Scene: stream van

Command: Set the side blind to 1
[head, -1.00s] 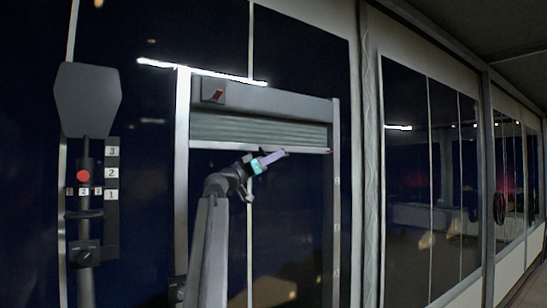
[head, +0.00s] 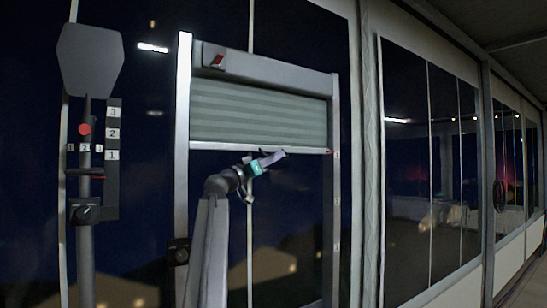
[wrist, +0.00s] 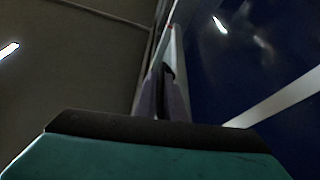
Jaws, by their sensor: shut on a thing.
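The side blind (head: 258,112) hangs in a grey frame on the dark window, its pale green slats partly lowered. Its light bottom rail (head: 225,147) has a red pointer at the right end, level with the topmost small mark (head: 337,155) on the right post. The digits there are too small to read. My gripper (head: 284,153) is at the rail, right of its middle. In the wrist view my gripper (wrist: 161,95) is shut on the bottom rail (wrist: 173,50), which runs away from me to its red tip. The fingers hide part of the rail.
A dark post at left carries a grey paddle-shaped head (head: 90,60), a red knob (head: 85,129) and a plate (head: 113,134) marked 3, 2, 1. A red switch (head: 217,60) sits on the blind housing. More windows (head: 430,170) line the wall at right.

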